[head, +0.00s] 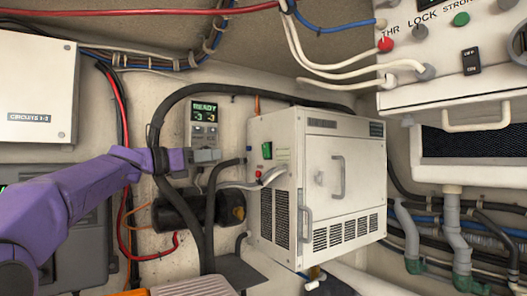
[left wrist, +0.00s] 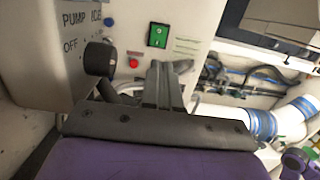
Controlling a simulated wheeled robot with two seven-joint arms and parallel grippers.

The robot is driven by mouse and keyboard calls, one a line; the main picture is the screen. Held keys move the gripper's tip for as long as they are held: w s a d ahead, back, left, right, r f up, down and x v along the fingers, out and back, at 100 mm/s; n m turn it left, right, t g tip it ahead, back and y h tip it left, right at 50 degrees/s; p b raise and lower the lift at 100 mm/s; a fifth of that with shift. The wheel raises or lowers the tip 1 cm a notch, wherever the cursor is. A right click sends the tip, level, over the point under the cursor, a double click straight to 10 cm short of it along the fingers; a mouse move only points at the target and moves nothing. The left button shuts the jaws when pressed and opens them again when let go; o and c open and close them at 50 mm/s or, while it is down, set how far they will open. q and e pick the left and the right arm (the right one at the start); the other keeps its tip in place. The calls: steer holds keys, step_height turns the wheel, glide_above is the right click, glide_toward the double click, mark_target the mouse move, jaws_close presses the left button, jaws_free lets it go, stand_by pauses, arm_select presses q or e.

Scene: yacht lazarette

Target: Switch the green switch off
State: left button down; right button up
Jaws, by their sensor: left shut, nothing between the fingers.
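The green switch (head: 266,150) is on the left side face of a white vented box in the head view. It also shows in the left wrist view (left wrist: 157,35), upper middle, as a bright green rocker in a dark frame with light marks. I cannot tell which way it is set. My left gripper (head: 217,156) is shut and empty, left of the switch and apart from it in the head view. In the left wrist view its closed fingers (left wrist: 165,72) point up toward the panel, just below the switch. My right gripper is not in view.
The white box (head: 325,185) has a door handle and vents. A red button (left wrist: 134,63) and a black knob (left wrist: 98,59) are near the switch. A display (head: 204,114) reading READY hangs behind my gripper. Black hoses (head: 208,215) run close by.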

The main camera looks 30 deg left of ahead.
arm_select(q)
steer(key=p, duration=0.9)
glide_toward(265, 147)
steer(key=x, duration=0.5)
steer(key=shift+w+d+r, duration=0.25)
steer(key=shift+r, duration=0.1)
steer(key=shift+w+d+f+p, duration=0.2)
steer(key=shift+w+d+p, duration=0.1)
steer(key=shift+w, duration=0.2)
